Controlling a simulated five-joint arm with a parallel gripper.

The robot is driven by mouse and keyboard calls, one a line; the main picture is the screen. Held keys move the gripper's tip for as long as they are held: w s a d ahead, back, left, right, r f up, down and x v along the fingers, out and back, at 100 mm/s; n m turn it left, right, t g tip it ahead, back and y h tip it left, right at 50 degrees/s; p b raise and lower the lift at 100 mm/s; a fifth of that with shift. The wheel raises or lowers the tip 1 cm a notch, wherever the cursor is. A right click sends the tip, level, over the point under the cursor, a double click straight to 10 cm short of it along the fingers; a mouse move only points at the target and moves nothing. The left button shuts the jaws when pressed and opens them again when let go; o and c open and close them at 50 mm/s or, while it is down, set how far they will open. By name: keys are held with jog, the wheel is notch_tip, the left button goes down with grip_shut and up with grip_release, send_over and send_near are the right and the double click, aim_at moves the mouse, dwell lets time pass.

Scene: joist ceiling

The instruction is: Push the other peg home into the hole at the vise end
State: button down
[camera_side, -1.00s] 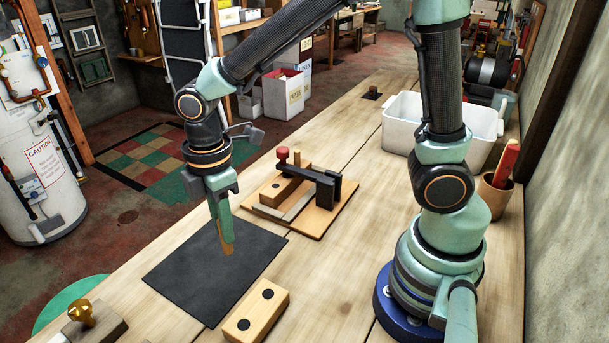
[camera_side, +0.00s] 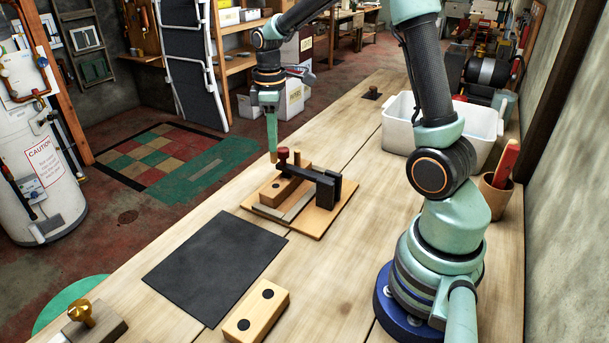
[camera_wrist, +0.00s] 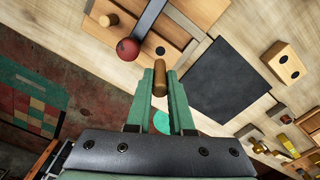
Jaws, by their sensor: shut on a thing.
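My gripper (camera_side: 272,142) is shut on a short wooden peg (camera_wrist: 160,79), which points down from the fingertips. It hangs in the air near the red knob of the clamp (camera_side: 325,184). The clamp's dark bar crosses a wooden block (camera_side: 293,190) on a thin baseboard (camera_side: 316,229). One dark open hole (camera_side: 277,184) shows in the block's top on the near side of the bar. A second peg (camera_wrist: 108,20) stands up on the far side of the bar; how deep it sits cannot be told. In the wrist view the held peg appears below the open hole, apart from it.
A black mat (camera_side: 215,265) lies in front of the fixture. A loose block with two dark spots (camera_side: 256,312) and a brass-knobbed block (camera_side: 84,316) are nearer. A white bin (camera_side: 400,125) and a cup with a red-handled tool (camera_side: 496,197) stand at right.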

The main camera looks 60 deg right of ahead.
jog(key=shift+f, duration=0.1)
send_over(276, 186)
jog(key=shift+f, duration=2.7)
jog(key=shift+f, duration=1)
jog(key=shift+f, duration=0.3)
jog(key=shift+f, duration=0.7)
jog(key=shift+f, duration=0.25)
jog(key=c, duration=0.7)
grip_release()
jog(key=shift+r, duration=0.1)
